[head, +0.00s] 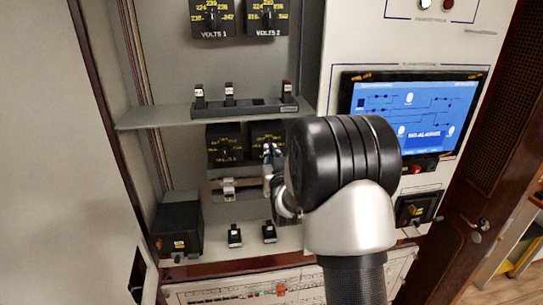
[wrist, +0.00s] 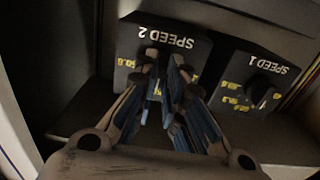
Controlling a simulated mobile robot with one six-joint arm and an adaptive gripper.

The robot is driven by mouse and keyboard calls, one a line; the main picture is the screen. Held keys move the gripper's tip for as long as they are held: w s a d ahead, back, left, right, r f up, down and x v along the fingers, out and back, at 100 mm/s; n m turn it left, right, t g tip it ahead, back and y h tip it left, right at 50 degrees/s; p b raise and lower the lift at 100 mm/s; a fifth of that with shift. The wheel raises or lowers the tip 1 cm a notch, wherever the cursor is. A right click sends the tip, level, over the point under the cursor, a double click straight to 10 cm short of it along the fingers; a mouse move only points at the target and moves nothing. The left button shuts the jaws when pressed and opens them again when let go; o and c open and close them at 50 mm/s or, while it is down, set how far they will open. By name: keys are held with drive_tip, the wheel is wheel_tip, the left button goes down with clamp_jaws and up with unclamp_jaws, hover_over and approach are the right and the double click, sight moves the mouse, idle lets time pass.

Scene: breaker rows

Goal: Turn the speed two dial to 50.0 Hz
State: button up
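The speed two dial is on a dark box labelled SPEED 2 (wrist: 145,35), which appears upside down in the wrist view. In the head view the same box (head: 264,130) is partly hidden behind my arm. My gripper (wrist: 165,62) is in front of this box, with its two fingertips close together at the dial's place and a narrow gap between them. The fingers hide the knob and most of its scale, so its pointer and setting cannot be read. In the head view my gripper (head: 268,155) shows only in part.
The SPEED 1 box (wrist: 270,75), with its own knob and yellow numbers, is beside SPEED 2. A shelf (head: 160,115) with several switches runs above. A silver-handled latch (head: 228,189) is below. A screen (head: 415,110) is on the right panel.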

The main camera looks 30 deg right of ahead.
drive_tip(key=o, duration=0.5)
drive_tip(key=shift+c, duration=0.2)
drive_tip(key=v, duration=1.2)
